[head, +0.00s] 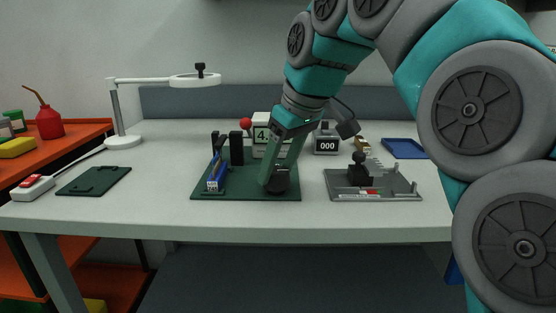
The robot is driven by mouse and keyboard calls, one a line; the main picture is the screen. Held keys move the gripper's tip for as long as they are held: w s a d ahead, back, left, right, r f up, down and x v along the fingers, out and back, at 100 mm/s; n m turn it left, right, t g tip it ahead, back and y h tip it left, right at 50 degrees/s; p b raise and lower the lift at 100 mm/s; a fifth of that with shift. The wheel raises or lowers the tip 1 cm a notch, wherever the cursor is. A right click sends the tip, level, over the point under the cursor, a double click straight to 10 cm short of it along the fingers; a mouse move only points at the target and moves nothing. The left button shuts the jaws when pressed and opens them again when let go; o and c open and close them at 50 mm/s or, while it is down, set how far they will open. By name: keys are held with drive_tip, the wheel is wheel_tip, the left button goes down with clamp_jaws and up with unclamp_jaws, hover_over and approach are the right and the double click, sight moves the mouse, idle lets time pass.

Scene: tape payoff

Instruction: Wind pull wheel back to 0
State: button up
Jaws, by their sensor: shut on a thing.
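The tape payoff device stands on a dark green base plate (230,186) in the middle of the table. A black wheel (280,186) sits at the plate's right side, and I take it to be the pull wheel. My gripper (272,184) points down at it with green fingers shut on it. The fingers hide part of the wheel, and any mark on it is too small to read. A display (261,134) behind shows a 4, with the rest covered by my gripper. A blue part (216,172) stands on the left of the plate.
A grey fixture (372,195) with a black knob lies to the right, with a counter reading 000 (326,143) behind it. A white lamp (124,140), a dark green plate (94,181) and a red-button box (33,187) are left. A blue tray (403,149) is back right.

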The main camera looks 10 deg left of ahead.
drive_tip(key=n+g, duration=0.1)
drive_tip(key=n, duration=0.3)
drive_tip(key=shift+w+n+g+y, duration=0.15)
drive_tip(key=shift+n+g+y, duration=0.25)
idle(0.4)
drive_tip(key=o, duration=1.4)
drive_tip(key=shift+c, duration=0.2)
drive_tip(key=shift+r, duration=0.1)
